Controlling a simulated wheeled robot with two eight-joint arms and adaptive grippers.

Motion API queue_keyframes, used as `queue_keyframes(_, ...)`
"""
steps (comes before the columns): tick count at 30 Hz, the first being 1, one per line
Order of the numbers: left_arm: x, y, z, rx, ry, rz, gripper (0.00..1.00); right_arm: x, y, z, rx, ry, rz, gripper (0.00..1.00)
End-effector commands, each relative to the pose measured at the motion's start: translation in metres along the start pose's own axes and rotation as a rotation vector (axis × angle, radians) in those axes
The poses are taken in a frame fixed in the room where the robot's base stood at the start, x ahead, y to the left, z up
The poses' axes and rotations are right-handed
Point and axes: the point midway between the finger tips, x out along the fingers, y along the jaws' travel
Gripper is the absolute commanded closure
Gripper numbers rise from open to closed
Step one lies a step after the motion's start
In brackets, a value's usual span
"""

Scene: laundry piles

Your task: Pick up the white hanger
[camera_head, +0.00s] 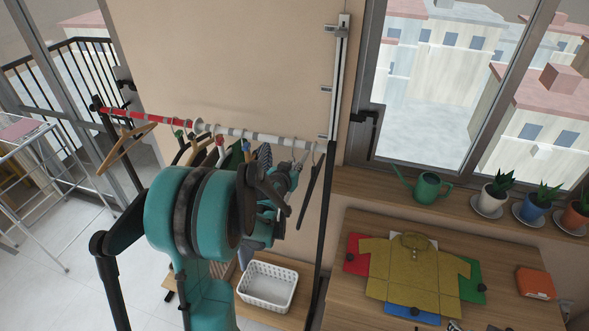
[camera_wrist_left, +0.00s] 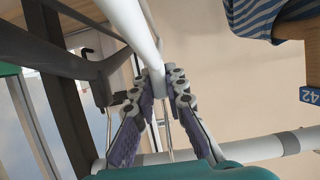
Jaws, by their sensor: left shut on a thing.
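The white hanger (camera_wrist_left: 138,30) shows in the left wrist view as a smooth white bar running down from the top into my left gripper (camera_wrist_left: 168,78). The two jointed fingers are shut on it, one on each side. Thin metal hook wires show between and beyond the fingers, above the white rail (camera_wrist_left: 280,146). In the head view my left gripper (camera_head: 290,175) is just below the right end of the rail (camera_head: 262,138). My arm and gripper hide most of the white hanger there. My right gripper is not in view.
Several hangers with clothes hang left of my gripper, and a wooden hanger (camera_head: 122,147) hangs at the red end. A dark hanger (camera_head: 311,188) hangs close on the right. A white basket (camera_head: 268,286) stands below.

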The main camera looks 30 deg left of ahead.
Motion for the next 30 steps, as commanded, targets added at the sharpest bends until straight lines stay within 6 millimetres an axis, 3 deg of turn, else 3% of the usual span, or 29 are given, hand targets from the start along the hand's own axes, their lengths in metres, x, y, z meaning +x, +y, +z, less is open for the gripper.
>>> queue_keyframes(9, -0.018, 0.000, -0.029, 0.000, 0.000, 0.000, 1.00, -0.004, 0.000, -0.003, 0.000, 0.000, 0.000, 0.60)
queue_keyframes(14, -0.052, -0.001, -0.013, -0.001, 0.001, -0.002, 1.00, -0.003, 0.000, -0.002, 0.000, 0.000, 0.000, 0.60)
queue_keyframes(24, -0.141, -0.001, 0.023, -0.001, 0.000, -0.002, 1.00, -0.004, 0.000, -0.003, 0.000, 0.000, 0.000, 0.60)
queue_keyframes(30, -0.169, -0.001, 0.035, -0.001, 0.001, -0.002, 1.00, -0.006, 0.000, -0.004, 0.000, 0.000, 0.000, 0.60)
